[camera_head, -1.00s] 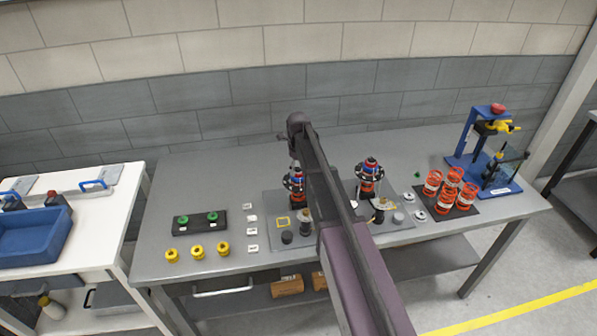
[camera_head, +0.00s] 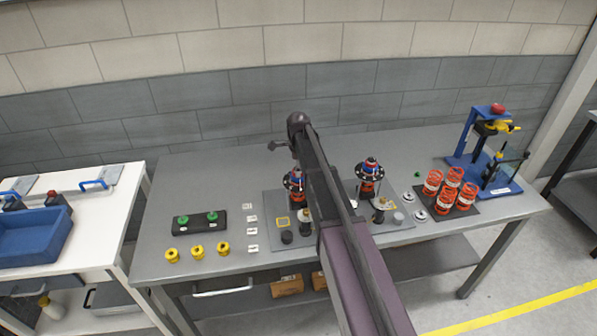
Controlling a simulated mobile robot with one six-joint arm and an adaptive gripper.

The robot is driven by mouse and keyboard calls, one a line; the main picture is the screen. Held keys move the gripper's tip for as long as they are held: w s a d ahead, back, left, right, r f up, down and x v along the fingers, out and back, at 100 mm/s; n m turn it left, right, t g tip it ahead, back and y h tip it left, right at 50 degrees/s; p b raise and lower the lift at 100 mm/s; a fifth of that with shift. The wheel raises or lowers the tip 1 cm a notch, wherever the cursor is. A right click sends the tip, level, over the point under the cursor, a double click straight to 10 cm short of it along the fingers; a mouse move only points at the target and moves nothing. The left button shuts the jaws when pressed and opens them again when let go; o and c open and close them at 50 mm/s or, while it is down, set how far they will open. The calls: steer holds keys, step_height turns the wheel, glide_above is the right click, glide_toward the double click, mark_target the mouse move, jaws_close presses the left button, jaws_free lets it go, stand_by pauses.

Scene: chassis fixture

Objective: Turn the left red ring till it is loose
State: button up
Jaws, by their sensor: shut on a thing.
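Two similar upright units with red, blue and black parts stand on a grey mat (camera_head: 268,215) on the bench. The left unit (camera_head: 296,190) is partly covered by my arm; the right unit (camera_head: 369,178) is in clear view. My gripper (camera_head: 296,168) points down from my wrist onto the top of the left unit. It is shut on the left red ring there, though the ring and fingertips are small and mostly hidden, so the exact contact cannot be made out.
A black block with green knobs (camera_head: 200,222) and several yellow parts (camera_head: 197,251) are at the left. My arm crosses the bench middle; the back strip is clear.

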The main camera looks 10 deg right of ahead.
steer(key=n, duration=0.4)
steer(key=shift+n, duration=2.4)
steer(key=o, duration=0.9)
step_height(320, 180, up, 7)
steer(key=p, duration=0.7)
steer(key=shift+r, duration=0.1)
